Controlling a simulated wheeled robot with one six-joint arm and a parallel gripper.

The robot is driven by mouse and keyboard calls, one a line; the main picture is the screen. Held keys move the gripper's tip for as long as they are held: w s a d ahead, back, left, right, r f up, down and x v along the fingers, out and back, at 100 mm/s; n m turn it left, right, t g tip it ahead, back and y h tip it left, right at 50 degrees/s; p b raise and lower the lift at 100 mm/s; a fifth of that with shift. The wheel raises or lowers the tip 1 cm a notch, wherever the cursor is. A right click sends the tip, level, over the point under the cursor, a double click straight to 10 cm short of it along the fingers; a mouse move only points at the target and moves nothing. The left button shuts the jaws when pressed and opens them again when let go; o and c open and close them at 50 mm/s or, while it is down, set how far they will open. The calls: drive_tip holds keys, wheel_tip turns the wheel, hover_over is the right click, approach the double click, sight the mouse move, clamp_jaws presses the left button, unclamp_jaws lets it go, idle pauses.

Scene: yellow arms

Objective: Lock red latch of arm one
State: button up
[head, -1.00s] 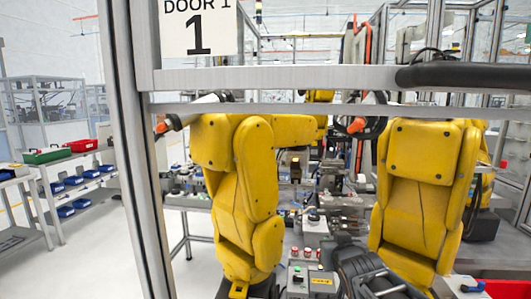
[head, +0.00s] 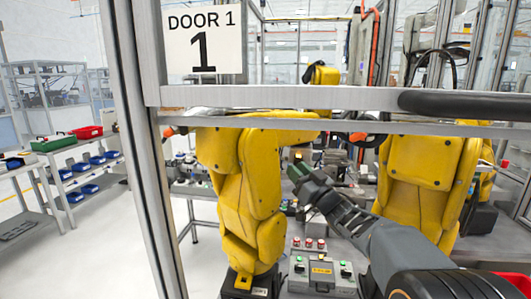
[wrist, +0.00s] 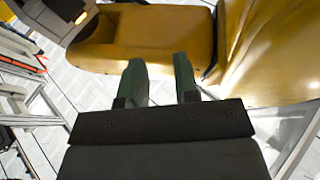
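A yellow robot arm (head: 244,190) stands left of centre behind the cell frame; the frame carries a "DOOR 1" sign (head: 203,40). I cannot make out a red latch on it. Small red buttons (head: 309,243) sit on a box at its foot. A grey control box (head: 320,273) with a yellow label and green buttons is in front of them. My gripper (head: 298,172) reaches up beside this arm's right side. In the wrist view my gripper (wrist: 161,80) has two green fingers, apart with nothing between them, and yellow arm surfaces (wrist: 150,38) lie just beyond.
A second yellow arm (head: 420,165) stands close on the right. A metal crossbar (head: 300,97) with a black padded section (head: 465,104) spans above my arm. A post (head: 142,150) stands at left. Shelves with blue bins (head: 89,190) are outside, with clear floor between.

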drive_tip(key=w+a+p, duration=0.6)
drive_tip(key=w+a, duration=0.2)
drive_tip(key=w, duration=0.4)
drive_tip(key=shift+w+a+r, duration=0.25)
drive_tip(key=shift+w+a, duration=0.1)
drive_tip(key=shift+c, duration=0.2)
clamp_jaws()
